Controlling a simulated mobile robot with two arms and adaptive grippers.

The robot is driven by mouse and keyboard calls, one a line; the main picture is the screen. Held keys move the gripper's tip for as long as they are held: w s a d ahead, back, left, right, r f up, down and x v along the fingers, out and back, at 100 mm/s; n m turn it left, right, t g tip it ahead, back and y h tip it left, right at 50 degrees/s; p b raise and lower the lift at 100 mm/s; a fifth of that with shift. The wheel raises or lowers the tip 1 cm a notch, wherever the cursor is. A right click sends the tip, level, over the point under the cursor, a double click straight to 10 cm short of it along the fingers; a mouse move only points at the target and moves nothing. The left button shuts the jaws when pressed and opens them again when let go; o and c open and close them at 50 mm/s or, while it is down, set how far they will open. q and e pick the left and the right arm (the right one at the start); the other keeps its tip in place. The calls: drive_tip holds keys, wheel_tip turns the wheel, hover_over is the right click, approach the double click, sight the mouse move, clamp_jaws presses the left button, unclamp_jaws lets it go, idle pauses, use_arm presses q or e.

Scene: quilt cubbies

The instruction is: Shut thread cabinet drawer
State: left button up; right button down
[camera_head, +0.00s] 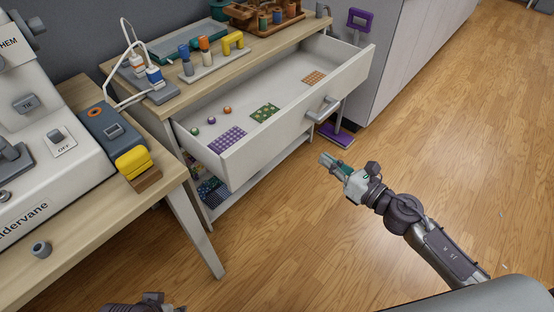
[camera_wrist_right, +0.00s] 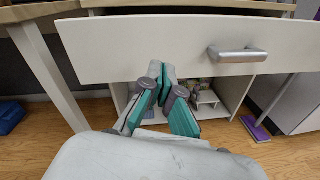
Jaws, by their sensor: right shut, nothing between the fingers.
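The thread cabinet's drawer stands pulled out, with its white front (camera_head: 285,128) facing my right arm and a grey bar handle (camera_head: 323,110) on it. Inside lie several patterned fabric squares and small round spools. My right gripper (camera_head: 326,161) is shut and empty, in front of the drawer and below the handle in the picture. In the right wrist view its fingertips (camera_wrist_right: 161,72) overlap the lower edge of the drawer front (camera_wrist_right: 140,42), left of the handle (camera_wrist_right: 237,54); contact cannot be told. A dark part of my left arm shows at the bottom edge; its fingers are hidden.
The wooden cabinet top (camera_head: 215,72) holds thread spools, a tray and a rack. A table with a sewing machine (camera_head: 50,150) stands at the left. A purple-based stand (camera_head: 337,135) is beside the cabinet.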

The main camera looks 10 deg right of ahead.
drive_tip(key=a+r+n+y+b, duration=0.1)
drive_tip(key=a+r+n+y, duration=0.1)
drive_tip(key=n, duration=0.2)
drive_tip(key=p, duration=0.2)
approach(270, 128)
drive_tip(key=shift+n+g, duration=0.3)
drive_tip(key=x, duration=0.6)
drive_tip(key=shift+w+a+r, duration=0.1)
drive_tip(key=shift+w+r, duration=0.1)
drive_tip(key=shift+w, duration=0.15)
use_arm(q)
drive_tip(key=x, duration=0.3)
drive_tip(key=shift+s+d+f, duration=0.15)
drive_tip(key=shift+d+f, duration=0.05)
drive_tip(key=shift+f, duration=0.2)
use_arm(e)
drive_tip(key=shift+w+a, duration=0.25)
